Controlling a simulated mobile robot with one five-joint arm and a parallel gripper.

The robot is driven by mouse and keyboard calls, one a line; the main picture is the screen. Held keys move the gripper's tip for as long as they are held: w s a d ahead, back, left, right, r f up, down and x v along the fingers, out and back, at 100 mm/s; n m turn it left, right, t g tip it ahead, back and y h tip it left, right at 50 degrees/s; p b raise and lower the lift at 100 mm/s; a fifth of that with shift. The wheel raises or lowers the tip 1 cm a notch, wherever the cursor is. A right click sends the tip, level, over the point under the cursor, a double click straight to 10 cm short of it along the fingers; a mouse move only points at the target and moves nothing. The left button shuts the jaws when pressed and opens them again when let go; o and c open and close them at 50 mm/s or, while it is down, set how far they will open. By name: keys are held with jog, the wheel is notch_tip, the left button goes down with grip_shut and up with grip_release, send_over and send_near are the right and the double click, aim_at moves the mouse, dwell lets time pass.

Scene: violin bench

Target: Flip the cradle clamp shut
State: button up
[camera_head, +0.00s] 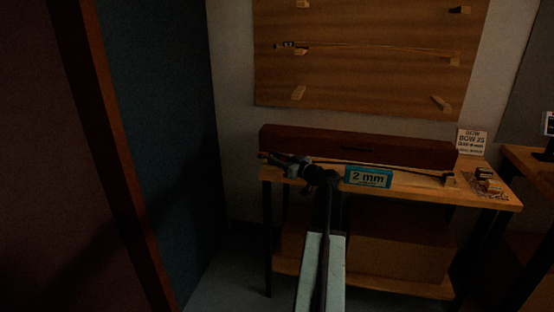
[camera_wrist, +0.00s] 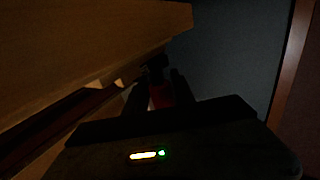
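A violin bow (camera_head: 395,167) lies along the wooden bench in front of a long dark red case. Its right end rests at a small wooden block (camera_head: 448,179). My gripper (camera_head: 292,167) is at the bow's left end, over the bench's left part. In the wrist view my gripper (camera_wrist: 160,90) has its two dark fingers apart. A dark red piece (camera_wrist: 160,96) shows between them, and a dark part (camera_wrist: 156,66) lies just beyond the tips. I cannot tell whether either is the cradle clamp, or whether the fingers touch them. The clamp's position is not clear in this dim light.
The long case (camera_head: 360,146) stands along the back of the bench (camera_head: 500,199). A blue "2 mm" sign (camera_head: 368,177) stands right of my gripper. A white card (camera_head: 471,142) and small items (camera_head: 486,182) are at the right end. A partition (camera_head: 155,130) is at left.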

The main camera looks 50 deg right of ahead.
jog(key=shift+s+a, duration=0.1)
jog(key=shift+s, duration=0.25)
jog(key=s, duration=0.7)
jog(key=shift+a, duration=0.1)
